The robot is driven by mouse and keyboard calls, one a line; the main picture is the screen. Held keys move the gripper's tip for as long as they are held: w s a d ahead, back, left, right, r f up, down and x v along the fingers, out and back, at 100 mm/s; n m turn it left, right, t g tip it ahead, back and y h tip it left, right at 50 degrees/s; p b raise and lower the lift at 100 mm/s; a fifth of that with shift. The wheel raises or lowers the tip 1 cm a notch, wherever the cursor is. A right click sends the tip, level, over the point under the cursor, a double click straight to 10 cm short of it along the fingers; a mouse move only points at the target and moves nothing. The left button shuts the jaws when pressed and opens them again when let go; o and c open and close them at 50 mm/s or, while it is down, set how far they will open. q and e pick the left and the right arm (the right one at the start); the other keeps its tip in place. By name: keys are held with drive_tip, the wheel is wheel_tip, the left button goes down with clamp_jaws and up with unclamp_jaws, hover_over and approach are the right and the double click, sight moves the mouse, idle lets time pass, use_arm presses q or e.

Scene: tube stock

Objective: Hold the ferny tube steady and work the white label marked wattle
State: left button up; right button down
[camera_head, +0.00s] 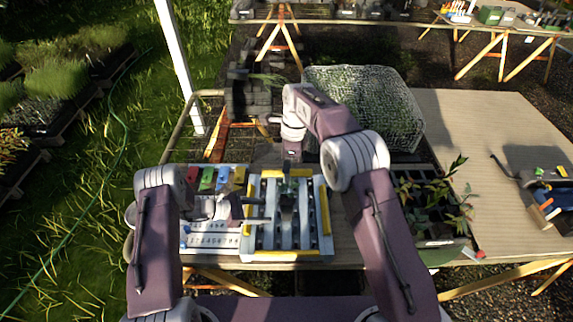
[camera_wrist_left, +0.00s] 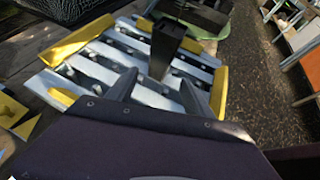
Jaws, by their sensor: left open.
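A dark tube (camera_head: 287,201) with a little green at its top stands upright in a rack (camera_head: 265,242) of silver bars with yellow edges. It also shows in the left wrist view (camera_wrist_left: 165,48), beyond my left fingertips. My left gripper (camera_head: 262,209) is open beside the tube on its left, its two fingers (camera_wrist_left: 156,92) pointing toward it and apart from it. My right gripper (camera_head: 289,168) hangs straight above the tube, close to its green top; its fingers are too small and dark to read. I cannot make out a white label marked wattle.
A white numbered board (camera_head: 210,240) lies left of the rack, with coloured blocks (camera_head: 207,179) behind it. Potted leafy plants (camera_head: 436,192) stand to the right, partly behind my right arm. A mesh-covered crate (camera_head: 365,100) is behind. The wooden tabletop (camera_head: 480,125) at right has bare room.

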sight(284, 212)
use_arm(q)
drive_tip(key=x, duration=1)
drive_tip(key=shift+r, duration=0.1)
drive_tip(key=c, duration=0.9)
drive_tip(key=shift+c, duration=0.2)
use_arm(e)
drive_tip(key=shift+s+f+n, duration=0.15)
drive_tip(key=shift+s+n, duration=0.15)
drive_tip(key=shift+n, duration=0.45)
drive_tip(key=shift+s+f+n, duration=0.1)
drive_tip(key=shift+s+n, duration=0.2)
drive_tip(key=shift+n, duration=0.45)
